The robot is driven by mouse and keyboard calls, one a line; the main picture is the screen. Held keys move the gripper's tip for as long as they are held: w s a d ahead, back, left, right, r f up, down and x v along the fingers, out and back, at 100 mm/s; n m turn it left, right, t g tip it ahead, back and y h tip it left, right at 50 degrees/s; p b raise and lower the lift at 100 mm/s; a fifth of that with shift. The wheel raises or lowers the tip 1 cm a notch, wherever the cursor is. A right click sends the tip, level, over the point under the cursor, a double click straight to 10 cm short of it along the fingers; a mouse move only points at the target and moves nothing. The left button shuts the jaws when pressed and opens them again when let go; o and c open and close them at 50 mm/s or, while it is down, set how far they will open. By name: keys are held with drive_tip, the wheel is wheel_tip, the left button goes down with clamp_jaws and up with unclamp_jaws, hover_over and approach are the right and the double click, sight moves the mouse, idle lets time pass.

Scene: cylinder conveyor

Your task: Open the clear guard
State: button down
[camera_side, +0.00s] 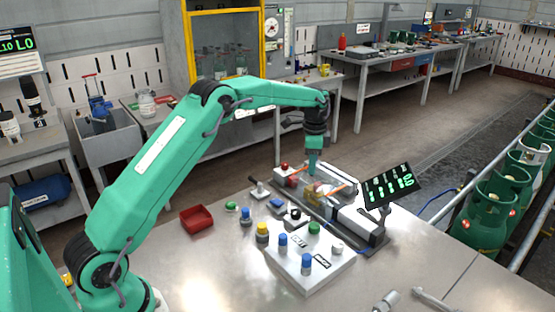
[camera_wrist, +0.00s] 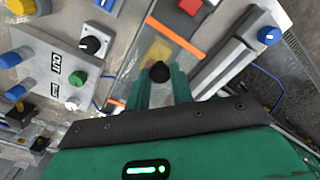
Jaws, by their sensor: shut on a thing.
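The clear guard (camera_side: 318,186) is a see-through cover with orange strips, over the small conveyor unit on the bench. It also shows in the wrist view (camera_wrist: 140,55), where a yellow patch is visible through it. My gripper (camera_side: 313,172) points down at the guard. In the wrist view, its green fingers (camera_wrist: 160,88) are shut on a round black knob (camera_wrist: 160,72) at the guard. The fingers hide the lower part of the knob. How far the guard is raised, if at all, I cannot tell.
A white control box (camera_side: 310,262) with blue and green knobs stands in front of the conveyor. A display (camera_side: 391,184) with green digits stands at right. A red tray (camera_side: 197,218) lies at left. The bench's front left is clear.

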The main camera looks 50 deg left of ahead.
drive_tip(key=d, duration=1.1)
drive_tip(key=shift+d, duration=0.3)
drive_tip(key=c, duration=1.2)
unclamp_jaws()
drive_tip(key=shift+r, duration=0.15)
wheel_tip(320, 180, up, 8)
